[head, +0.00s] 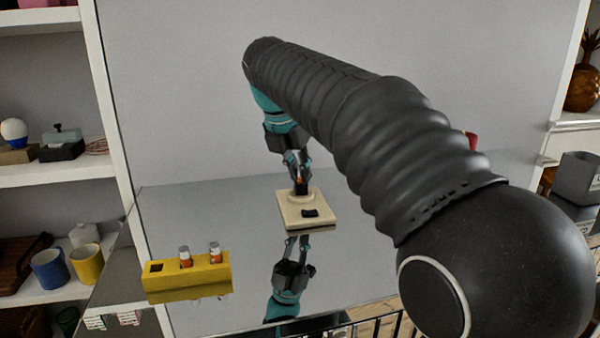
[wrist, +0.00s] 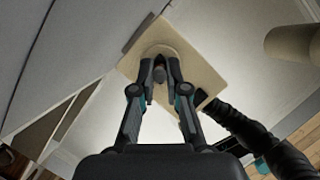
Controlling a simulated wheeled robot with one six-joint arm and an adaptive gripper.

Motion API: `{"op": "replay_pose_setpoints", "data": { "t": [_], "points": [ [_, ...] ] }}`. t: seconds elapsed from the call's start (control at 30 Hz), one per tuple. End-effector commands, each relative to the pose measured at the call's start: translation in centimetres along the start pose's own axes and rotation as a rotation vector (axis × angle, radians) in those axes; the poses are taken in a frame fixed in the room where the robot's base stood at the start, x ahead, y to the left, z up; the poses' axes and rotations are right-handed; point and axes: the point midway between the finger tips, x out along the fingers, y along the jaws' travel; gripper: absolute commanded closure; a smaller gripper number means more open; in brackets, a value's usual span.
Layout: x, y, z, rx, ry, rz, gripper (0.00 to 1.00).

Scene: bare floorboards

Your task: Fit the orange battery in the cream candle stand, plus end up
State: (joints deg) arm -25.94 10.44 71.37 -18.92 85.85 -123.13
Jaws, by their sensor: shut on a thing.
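The cream candle stand (head: 322,222) is a flat square plate with a raised round holder near its back and a dark square patch near its front. It also shows in the wrist view (wrist: 201,72). My gripper (head: 300,183) points down over the round holder, shut on the orange battery (head: 300,180), of which only a sliver shows. In the wrist view my gripper (wrist: 160,68) has its fingertips over the holder, with the battery (wrist: 160,74) between them. The fingers hide most of it; I cannot tell which end is up or how deep its lower end sits.
A yellow block (head: 210,272) stands front left on the glossy, reflecting table (head: 190,215). It holds two orange-and-white batteries (head: 185,256) (head: 215,252) and has an empty square hole at its left. Shelves with mugs (head: 86,264) stand at the left. Table between block and stand is clear.

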Motion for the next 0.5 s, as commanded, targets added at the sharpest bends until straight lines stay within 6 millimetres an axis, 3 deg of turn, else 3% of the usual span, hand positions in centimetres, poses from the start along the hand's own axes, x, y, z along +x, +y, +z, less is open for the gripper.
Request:
{"op": "replay_pose_setpoints", "data": {
  "t": [0.5],
  "points": [
    [0.91,-0.06,-0.38,-0.001,0.004,-0.005,1.0]
  ]
}}
